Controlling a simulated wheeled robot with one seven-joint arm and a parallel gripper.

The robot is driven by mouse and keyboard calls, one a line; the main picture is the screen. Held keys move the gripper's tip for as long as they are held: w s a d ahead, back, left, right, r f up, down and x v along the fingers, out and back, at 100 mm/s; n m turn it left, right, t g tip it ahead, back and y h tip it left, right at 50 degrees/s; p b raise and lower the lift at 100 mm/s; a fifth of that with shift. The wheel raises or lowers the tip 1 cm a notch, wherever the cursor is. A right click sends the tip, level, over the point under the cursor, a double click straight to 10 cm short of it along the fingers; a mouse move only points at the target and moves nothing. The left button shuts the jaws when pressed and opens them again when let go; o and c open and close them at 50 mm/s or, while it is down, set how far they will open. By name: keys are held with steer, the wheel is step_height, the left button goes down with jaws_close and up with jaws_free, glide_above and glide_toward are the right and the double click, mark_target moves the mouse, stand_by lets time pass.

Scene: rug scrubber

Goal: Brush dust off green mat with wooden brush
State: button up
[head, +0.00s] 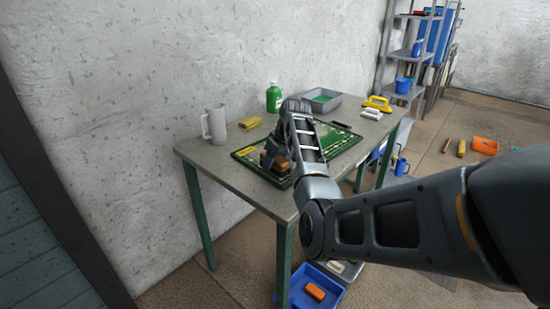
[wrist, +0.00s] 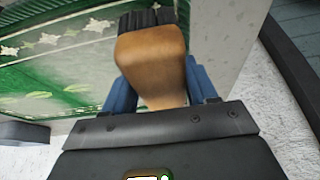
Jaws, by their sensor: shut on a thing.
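The green mat (head: 338,140) with a pale patterned border lies flat on the grey table (head: 213,158). It also fills the left of the wrist view (wrist: 60,75), where pale smudges show on it. My gripper (head: 274,150) is over the mat's left part and is shut on the wooden brush (head: 280,165). In the wrist view the brush (wrist: 150,62) has a tan wooden body and dark bristles, between the blue fingers of my gripper (wrist: 152,88). My arm hides the middle of the mat in the head view. I cannot tell whether the bristles touch the mat.
A grey mug (head: 214,124), a yellow sponge (head: 250,123), a green bottle (head: 273,98) and a grey tray (head: 321,100) stand along the table's back. A yellow-handled brush (head: 377,104) and a white brush (head: 371,114) lie at the far right end. A blue bin (head: 318,286) is on the floor.

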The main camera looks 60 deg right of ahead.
steer(key=shift+f+b, duration=0.3)
steer(key=shift+f, duration=0.6)
steer(key=shift+d, duration=0.1)
